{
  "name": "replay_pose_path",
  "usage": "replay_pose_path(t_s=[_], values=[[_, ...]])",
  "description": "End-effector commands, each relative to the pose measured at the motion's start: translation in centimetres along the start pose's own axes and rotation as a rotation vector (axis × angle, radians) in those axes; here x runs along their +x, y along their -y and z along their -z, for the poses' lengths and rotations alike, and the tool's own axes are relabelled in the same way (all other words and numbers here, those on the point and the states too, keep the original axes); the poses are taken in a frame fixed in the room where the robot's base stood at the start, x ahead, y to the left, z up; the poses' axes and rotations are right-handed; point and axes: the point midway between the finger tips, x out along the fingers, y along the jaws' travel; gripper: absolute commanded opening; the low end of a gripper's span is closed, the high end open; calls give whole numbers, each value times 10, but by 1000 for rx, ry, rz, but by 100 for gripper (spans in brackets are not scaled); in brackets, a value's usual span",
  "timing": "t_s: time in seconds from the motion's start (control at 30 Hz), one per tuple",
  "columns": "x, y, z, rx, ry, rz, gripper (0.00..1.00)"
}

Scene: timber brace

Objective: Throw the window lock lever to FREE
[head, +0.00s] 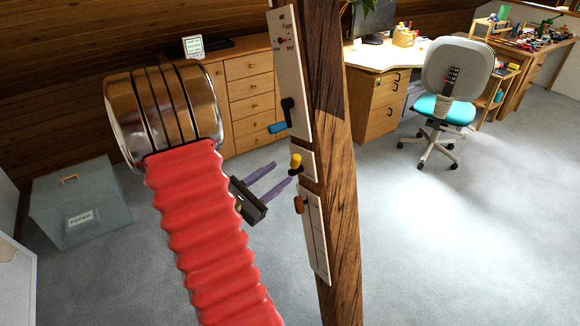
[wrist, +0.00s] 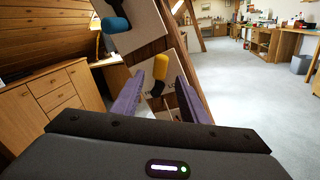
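A timber post (head: 340,130) carries three pale plates with levers. The small middle plate (head: 306,165) has a yellow-handled lever (head: 296,161); its yellow grip (wrist: 161,67) also shows in the wrist view. The upper plate (head: 291,75) has a blue-handled lever (head: 278,127), and the lower plate (head: 316,245) has an orange-brown handle (head: 299,205). I cannot read which is the window lock. My gripper (head: 282,172) is open, its purple fingers pointing at the middle plate. In the wrist view the yellow lever appears between the fingertips (wrist: 159,78); contact cannot be told.
The blue handle (wrist: 117,25) is close above my fingers in the wrist view. A wooden drawer cabinet (head: 245,90), a desk (head: 380,95) and a swivel chair (head: 445,90) stand behind. The right floor is clear.

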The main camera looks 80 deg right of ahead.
Motion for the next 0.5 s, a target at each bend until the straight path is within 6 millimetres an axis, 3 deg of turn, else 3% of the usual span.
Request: replay_pose_path(t_s=[0.5], values=[[58,0,0,0,1,0,40]])
